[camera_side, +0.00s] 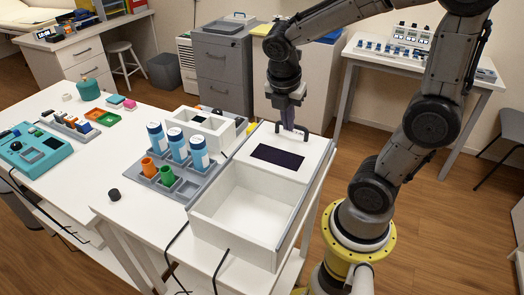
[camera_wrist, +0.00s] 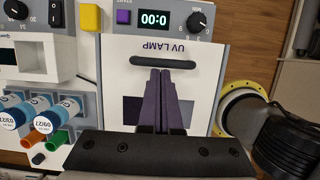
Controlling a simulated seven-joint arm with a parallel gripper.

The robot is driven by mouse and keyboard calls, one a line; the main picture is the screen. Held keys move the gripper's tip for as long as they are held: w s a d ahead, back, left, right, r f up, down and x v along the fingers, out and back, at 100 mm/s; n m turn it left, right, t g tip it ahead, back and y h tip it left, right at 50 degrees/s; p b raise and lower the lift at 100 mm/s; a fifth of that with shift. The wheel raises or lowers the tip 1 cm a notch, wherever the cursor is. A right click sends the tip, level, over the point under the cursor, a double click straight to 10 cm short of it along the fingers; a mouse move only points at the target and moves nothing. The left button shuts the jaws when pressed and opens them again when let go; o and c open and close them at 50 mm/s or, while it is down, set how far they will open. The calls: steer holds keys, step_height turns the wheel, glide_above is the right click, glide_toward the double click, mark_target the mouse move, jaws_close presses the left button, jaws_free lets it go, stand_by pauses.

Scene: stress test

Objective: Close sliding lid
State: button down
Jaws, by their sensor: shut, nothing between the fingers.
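A white box (camera_side: 231,228) stands at the front right of the table, its near part open and its inside empty. A white sliding lid (camera_side: 312,150) with a dark window (camera_side: 277,156) covers the far part. The lid also shows in the wrist view (camera_wrist: 207,82), with a dark bar handle (camera_wrist: 140,61) near its far edge. My gripper (camera_side: 290,128) points down over the lid's far end, its purple fingers shut together and empty. In the wrist view my gripper's fingertips (camera_wrist: 163,72) are right at the handle's near side; I cannot tell whether they touch it.
A grey rack (camera_side: 178,184) with several blue-capped bottles and orange and green cups stands left of the box. A small white open-topped unit (camera_side: 205,126) is behind it. A small black cap (camera_side: 114,195) lies on clear table at the front left. Black cables hang over the front edge.

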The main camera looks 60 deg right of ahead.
mark_target(280, 150)
steer(key=a, duration=0.2)
steer(key=a+r, duration=0.1)
steer(key=a, duration=0.1)
steer(key=shift+a, duration=0.15)
steer(key=s+a+r+m+t, duration=0.1)
steer(key=s+a+r, duration=0.15)
steer(key=r, duration=0.75)
steer(key=s+a+f+m+t+y, duration=0.3)
steer(key=s+f+m+t, duration=0.1)
steer(key=m, duration=1.3)
steer(key=shift+f+t, duration=0.3)
steer(key=shift+f, duration=0.55)
